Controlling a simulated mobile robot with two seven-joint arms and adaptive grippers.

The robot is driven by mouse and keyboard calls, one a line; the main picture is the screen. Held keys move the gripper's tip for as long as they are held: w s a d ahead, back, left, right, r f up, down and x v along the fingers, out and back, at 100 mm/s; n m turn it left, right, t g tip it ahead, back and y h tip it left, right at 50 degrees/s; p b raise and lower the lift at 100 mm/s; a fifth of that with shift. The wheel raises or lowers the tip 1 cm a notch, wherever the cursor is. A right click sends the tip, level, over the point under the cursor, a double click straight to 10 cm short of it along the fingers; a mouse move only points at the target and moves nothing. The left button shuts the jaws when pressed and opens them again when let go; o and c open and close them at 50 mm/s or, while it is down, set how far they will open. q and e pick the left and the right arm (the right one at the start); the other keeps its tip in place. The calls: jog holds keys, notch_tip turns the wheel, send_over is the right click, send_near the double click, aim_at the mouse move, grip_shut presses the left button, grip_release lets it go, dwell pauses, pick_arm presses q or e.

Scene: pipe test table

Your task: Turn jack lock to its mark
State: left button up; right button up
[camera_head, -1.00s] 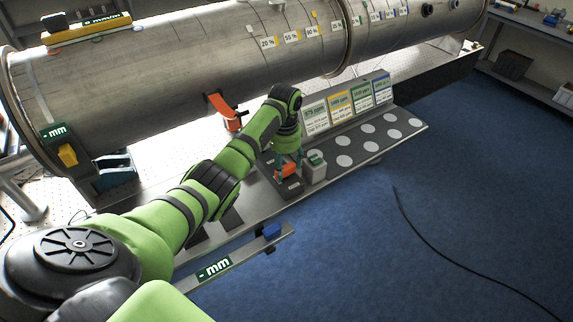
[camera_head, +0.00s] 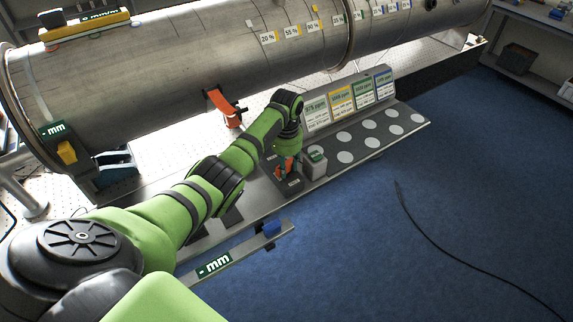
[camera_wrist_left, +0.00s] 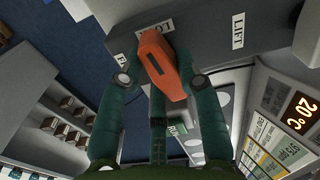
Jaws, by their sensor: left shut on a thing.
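The jack lock is an orange handle (camera_wrist_left: 163,68) on a dark grey block (camera_wrist_left: 205,32). My left gripper (camera_wrist_left: 160,80) has its teal fingers on both sides of the handle and is shut on it. In the wrist view, the narrow end of the handle lies close to a white label starting "LO" (camera_wrist_left: 168,25), partly cut off. A "LIFT" label (camera_wrist_left: 238,31) is to the right, and another partly hidden label (camera_wrist_left: 118,60) is to the left. In the head view my left gripper (camera_head: 288,165) points down over the block, with little orange showing. My right gripper is not in view.
A grey box with a green top (camera_head: 315,162) stands close right of the gripper. Behind are a sign panel (camera_head: 342,101) and a shelf with white discs (camera_head: 408,126). A large metal pipe (camera_head: 190,65) runs behind the arm. An orange-handled part (camera_head: 222,103) hangs under it.

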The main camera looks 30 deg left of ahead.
pick_arm(q)
jog(key=shift+d+n, duration=0.2)
jog(key=shift+n, duration=0.8)
jog(key=n, duration=0.5)
jog(key=shift+w, duration=0.2)
jog(key=n, duration=0.5)
jog(key=shift+w+a+n, duration=0.1)
jog(key=shift+n, duration=0.3)
jog(key=shift+o, duration=0.2)
jog(key=n, duration=0.4)
jog(key=shift+w+a+n, duration=0.1)
jog(key=shift+a+n, duration=0.1)
jog(key=shift+n, duration=0.2)
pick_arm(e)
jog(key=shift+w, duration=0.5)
pick_arm(q)
jog(key=o, duration=1.2)
jog(key=shift+a, duration=0.1)
